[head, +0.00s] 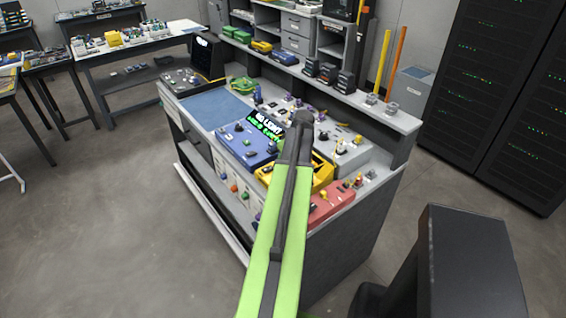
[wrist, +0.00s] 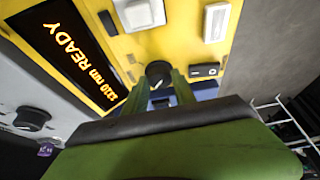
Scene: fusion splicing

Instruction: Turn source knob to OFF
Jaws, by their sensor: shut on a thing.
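The yellow light source (wrist: 180,45) fills the upper part of the wrist view. Its dark display (wrist: 75,55) reads "1310 nm READY" in orange. A round black knob (wrist: 158,69) sits on its panel. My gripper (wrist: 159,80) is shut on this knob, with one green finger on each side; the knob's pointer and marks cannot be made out. In the head view the yellow light source (head: 322,178) is on the bench, partly covered by my arm, and my gripper is hidden there.
A red box (head: 330,204) is at the near right. A grey unit (head: 350,150) stands behind. The blue mat (head: 213,112) is clear.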

